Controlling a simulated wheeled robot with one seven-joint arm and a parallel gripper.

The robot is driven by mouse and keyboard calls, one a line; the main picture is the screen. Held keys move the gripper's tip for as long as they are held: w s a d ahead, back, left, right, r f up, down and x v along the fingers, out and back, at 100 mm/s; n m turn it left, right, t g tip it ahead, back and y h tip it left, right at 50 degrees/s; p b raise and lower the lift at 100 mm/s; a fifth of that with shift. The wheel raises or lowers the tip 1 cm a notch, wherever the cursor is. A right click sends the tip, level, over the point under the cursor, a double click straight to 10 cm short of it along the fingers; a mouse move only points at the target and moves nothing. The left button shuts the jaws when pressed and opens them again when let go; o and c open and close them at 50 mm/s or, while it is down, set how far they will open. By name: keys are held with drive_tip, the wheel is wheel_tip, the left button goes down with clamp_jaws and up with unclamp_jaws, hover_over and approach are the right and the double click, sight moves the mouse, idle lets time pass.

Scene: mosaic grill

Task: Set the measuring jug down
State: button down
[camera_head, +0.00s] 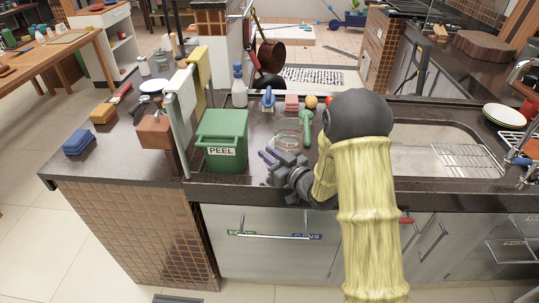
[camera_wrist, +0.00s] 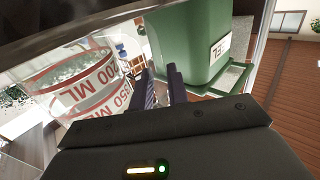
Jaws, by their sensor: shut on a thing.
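The measuring jug (camera_head: 287,141) is clear with red markings and stands upright-looking over the counter, just behind my gripper (camera_head: 269,158) in the head view. In the wrist view the jug (camera_wrist: 88,88) fills the left side, tilted in the picture, with large red ML marks. My gripper (camera_wrist: 163,84) is shut on the jug, with its dark purple fingers close together at the jug's right side. The exact spot of the grip is hidden. I cannot tell whether the jug's base touches the counter.
A green PEEL bin (camera_head: 221,140) stands close left of my gripper. A green item (camera_head: 306,127), a pink sponge stack (camera_head: 291,102) and a blue-capped bottle (camera_head: 239,88) stand behind. The sink (camera_head: 415,160) lies right. Dark counter (camera_head: 240,188) is bare in front.

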drive_tip(key=c, duration=1.4)
unclamp_jaws()
drive_tip(key=shift+o, duration=0.2)
drive_tip(key=shift+r, duration=0.1)
drive_tip(key=shift+s+d, duration=0.2)
drive_tip(key=shift+s, duration=0.05)
drive_tip(key=b+v, duration=0.1)
drive_tip(key=v, duration=1)
drive_tip(key=shift+s+b, duration=0.15)
drive_tip(key=shift+b, duration=0.2)
drive_tip(key=shift+d, duration=0.1)
